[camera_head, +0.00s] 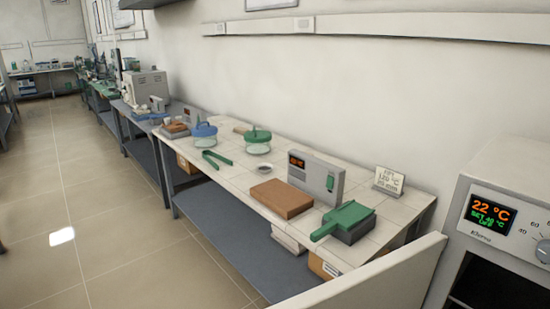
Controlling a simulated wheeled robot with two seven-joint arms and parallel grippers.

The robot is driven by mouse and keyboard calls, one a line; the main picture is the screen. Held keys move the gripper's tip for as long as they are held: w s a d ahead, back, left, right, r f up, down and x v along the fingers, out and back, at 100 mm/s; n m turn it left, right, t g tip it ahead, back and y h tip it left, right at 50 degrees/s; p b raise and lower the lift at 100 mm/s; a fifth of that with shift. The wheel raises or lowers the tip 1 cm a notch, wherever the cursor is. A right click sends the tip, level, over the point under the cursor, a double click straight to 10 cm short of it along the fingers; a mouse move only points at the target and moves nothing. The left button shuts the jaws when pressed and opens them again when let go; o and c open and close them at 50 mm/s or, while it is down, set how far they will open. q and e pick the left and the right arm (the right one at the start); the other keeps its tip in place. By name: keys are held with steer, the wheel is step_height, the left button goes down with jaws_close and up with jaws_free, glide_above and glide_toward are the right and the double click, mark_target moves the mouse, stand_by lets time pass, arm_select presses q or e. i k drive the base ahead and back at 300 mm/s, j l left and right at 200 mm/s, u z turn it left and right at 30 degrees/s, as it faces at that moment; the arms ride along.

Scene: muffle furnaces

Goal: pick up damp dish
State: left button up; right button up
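A small round dish (264,168) with a pale rim and darker contents sits on the white tiled bench (235,178), between the green-lidded glass jar (257,141) and a brown block. It is too small to tell whether it is damp. Neither of my grippers is in the head view.
On the bench are a blue-lidded jar (203,134), green tongs (216,160), a brown block (281,198), a grey instrument (316,179), a green pan-shaped tool (343,219) and a sign (388,181). A furnace (500,225) reading 22 °C stands right. The floor (110,210) left is clear.

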mark_target(265, 167)
steer(key=i+j+z, duration=0.3)
steer(key=j, duration=0.35)
steer(key=i+j+z, duration=0.15)
steer(key=j, duration=0.2)
steer(key=i+j+z, duration=0.15)
steer(key=j, duration=0.2)
steer(key=i+j+z, duration=0.1)
steer(key=j, duration=0.3)
steer(key=i+j+z, duration=0.2)
steer(key=j, duration=0.3)
steer(key=i+j+z, duration=0.2)
steer(key=j, duration=0.25)
steer(key=j+z, duration=0.15)
steer(key=j, duration=0.35)
steer(key=i+j+z, duration=0.2)
steer(key=j, duration=0.35)
steer(key=i+j+z, duration=0.2)
steer(key=j, duration=0.2)
steer(key=j+z, duration=0.15)
steer(key=j, duration=0.25)
steer(key=i+j+z, duration=0.2)
steer(key=j, duration=0.25)
steer(key=j+z, duration=0.15)
steer(key=j, duration=0.25)
